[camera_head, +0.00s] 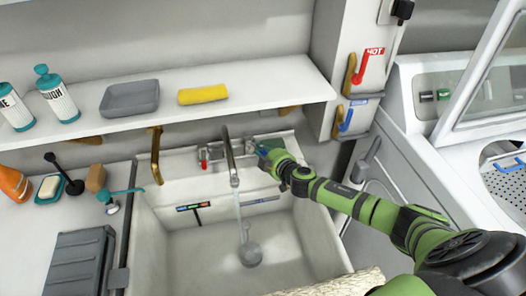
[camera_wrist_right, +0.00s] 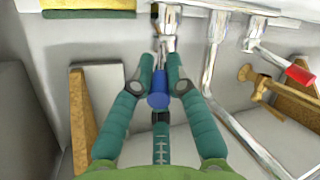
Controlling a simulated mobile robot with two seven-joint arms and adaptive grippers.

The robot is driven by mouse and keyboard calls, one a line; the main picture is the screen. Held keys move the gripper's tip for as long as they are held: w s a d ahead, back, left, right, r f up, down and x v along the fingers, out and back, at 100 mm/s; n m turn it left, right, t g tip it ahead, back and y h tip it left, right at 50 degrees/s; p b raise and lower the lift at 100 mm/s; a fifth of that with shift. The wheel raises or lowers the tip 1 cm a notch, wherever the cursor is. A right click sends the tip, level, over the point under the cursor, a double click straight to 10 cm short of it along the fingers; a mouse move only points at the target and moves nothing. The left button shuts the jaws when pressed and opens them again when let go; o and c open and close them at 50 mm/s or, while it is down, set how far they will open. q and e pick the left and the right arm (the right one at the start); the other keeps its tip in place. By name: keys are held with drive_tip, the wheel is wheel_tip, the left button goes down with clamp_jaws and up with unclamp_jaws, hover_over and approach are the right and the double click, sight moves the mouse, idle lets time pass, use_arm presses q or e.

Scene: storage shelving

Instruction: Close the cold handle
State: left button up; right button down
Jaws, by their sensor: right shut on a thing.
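My right gripper (camera_head: 268,153) reaches in from the right to the tap on the sink's back wall. In the right wrist view the teal fingers (camera_wrist_right: 160,72) are shut on the blue cold handle (camera_wrist_right: 158,98), which sits between them. In the head view the gripper mostly hides this handle. The red hot handle (camera_head: 203,158) is left of the metal spout (camera_head: 231,160); it also shows in the right wrist view (camera_wrist_right: 299,75). A thin stream of water (camera_head: 240,212) runs from the spout into the sink (camera_head: 185,247). My left gripper is not in view.
A white shelf (camera_head: 255,85) above the sink holds a grey tray (camera_head: 130,98), a yellow sponge (camera_head: 203,95) and bottles (camera_head: 57,95).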

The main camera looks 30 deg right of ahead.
drive_tip(key=a+m+h, duration=0.1)
drive_tip(key=h, duration=0.1)
drive_tip(key=a+m+h+b, duration=0.1)
drive_tip(key=m, duration=0.1)
drive_tip(key=a+m+h+b, duration=0.1)
drive_tip(key=h, duration=0.1)
drive_tip(key=shift+f+m+g+h, duration=0.25)
drive_tip(key=shift+m+g+h, duration=0.05)
drive_tip(key=shift+g, duration=0.1)
drive_tip(key=c, duration=1.3)
unclamp_jaws()
drive_tip(key=shift+a, duration=0.1)
drive_tip(key=shift+r, duration=0.1)
drive_tip(key=shift+r, duration=0.1)
